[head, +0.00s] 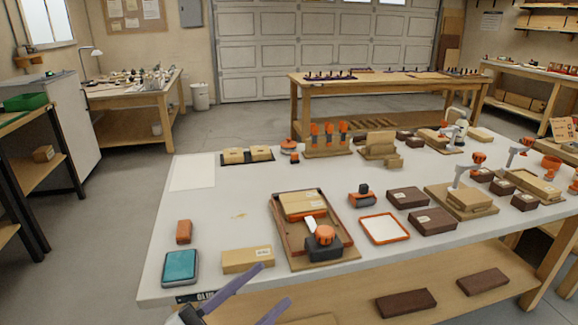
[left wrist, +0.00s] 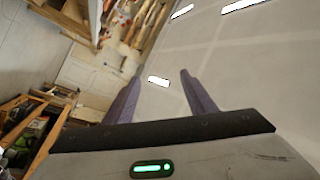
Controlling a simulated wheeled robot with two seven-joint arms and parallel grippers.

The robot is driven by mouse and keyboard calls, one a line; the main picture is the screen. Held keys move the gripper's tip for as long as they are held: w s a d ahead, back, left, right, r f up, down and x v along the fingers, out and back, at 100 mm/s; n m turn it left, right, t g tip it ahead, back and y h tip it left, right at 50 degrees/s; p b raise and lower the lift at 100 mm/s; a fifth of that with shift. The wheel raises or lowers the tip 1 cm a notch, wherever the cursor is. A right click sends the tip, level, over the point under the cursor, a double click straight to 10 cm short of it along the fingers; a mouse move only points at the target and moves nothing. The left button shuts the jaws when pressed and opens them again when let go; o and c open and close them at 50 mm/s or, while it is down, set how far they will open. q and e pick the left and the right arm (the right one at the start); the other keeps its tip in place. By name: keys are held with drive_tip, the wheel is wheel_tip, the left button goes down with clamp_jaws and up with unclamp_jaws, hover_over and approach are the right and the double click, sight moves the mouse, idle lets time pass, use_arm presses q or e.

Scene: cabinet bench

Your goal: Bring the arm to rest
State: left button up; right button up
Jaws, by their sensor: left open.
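My left gripper (head: 262,292) shows at the bottom of the head view, in front of the bench's near edge. Its two purple fingers are spread apart with nothing between them. In the left wrist view the same open fingers (left wrist: 158,92) point toward the ceiling and a far wall, and no object is near them. My right gripper is in neither view.
The white bench (head: 215,225) holds a teal-topped box (head: 180,267), an orange block (head: 184,231), a cardboard box (head: 247,259), a brown tray (head: 283,246) and dark boxes (head: 432,221). A lower wooden shelf (head: 350,290) runs beneath. Floor shows at left.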

use_arm(q)
drive_tip(key=s+a+f+n+y, duration=0.1)
drive_tip(key=a+f+n+y, duration=0.25)
drive_tip(key=f, duration=0.25)
drive_tip(key=s+a+f+n+t+y, duration=0.1)
drive_tip(key=s+a+f+n+y, duration=0.1)
drive_tip(key=a+f+n+y, duration=0.25)
drive_tip(key=s+a+f+n+y, duration=0.1)
drive_tip(key=a+f+n+y, duration=0.15)
drive_tip(key=f+n, duration=0.35)
drive_tip(key=s+a+f+n+g+y, duration=0.1)
drive_tip(key=s+f+n+g+y, duration=0.2)
drive_tip(key=s+f, duration=0.9)
drive_tip(key=f+g, duration=0.1)
drive_tip(key=g, duration=0.1)
drive_tip(key=shift+s+a+f+g, duration=0.15)
drive_tip(key=shift+s+f+g, duration=0.1)
drive_tip(key=shift+s+g, duration=0.1)
